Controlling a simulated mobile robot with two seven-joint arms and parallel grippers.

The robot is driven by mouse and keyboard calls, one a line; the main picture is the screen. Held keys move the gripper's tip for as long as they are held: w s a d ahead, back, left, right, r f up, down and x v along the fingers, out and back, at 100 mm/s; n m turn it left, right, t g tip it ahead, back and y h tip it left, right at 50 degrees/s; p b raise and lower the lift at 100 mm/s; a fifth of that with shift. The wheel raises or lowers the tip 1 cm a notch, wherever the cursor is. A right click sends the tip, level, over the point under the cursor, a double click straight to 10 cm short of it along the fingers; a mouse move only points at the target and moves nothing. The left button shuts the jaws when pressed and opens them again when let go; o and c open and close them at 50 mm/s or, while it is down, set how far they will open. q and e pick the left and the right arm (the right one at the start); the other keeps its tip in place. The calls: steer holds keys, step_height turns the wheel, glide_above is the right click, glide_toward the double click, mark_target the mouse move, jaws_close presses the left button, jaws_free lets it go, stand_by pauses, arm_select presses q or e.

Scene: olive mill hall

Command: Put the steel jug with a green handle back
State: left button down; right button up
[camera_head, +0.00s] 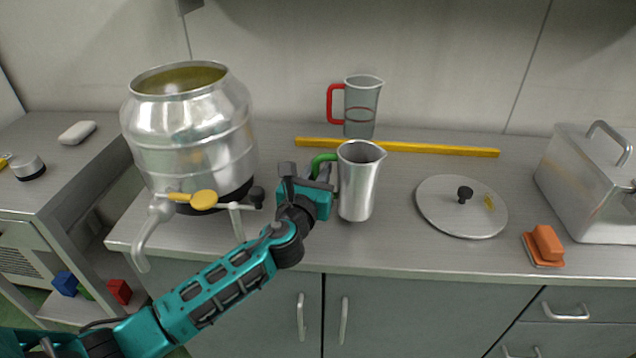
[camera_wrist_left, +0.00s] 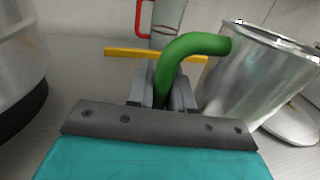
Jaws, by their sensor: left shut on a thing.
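The steel jug with a green handle (camera_head: 358,186) is upright at the front middle of the steel counter. I cannot tell whether its base touches the counter. Its green handle is on its left side. My left gripper (camera_head: 318,178) is shut on that handle. In the left wrist view the green handle (camera_wrist_left: 193,46) runs down between the fingers, and the jug's steel body (camera_wrist_left: 245,75) fills the right side. My right gripper is not in view.
A red-handled measuring jug (camera_head: 361,105) stands behind, by a yellow strip (camera_head: 430,149). A large steel vessel (camera_head: 190,135) with a tap is at left. A round lid (camera_head: 450,217), an orange brush (camera_head: 545,245) and a steel box (camera_head: 590,190) are at right.

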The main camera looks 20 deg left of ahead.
arm_select(q)
steer(key=shift+f, duration=1.05)
steer(key=shift+f+b, duration=0.1)
steer(key=shift+b, duration=0.25)
steer(key=c, duration=1)
jaws_free()
steer(key=shift+r, duration=0.2)
steer(key=s, duration=0.8)
steer(key=s+d, duration=0.1)
steer(key=s, duration=0.3)
steer(key=shift+f, duration=0.1)
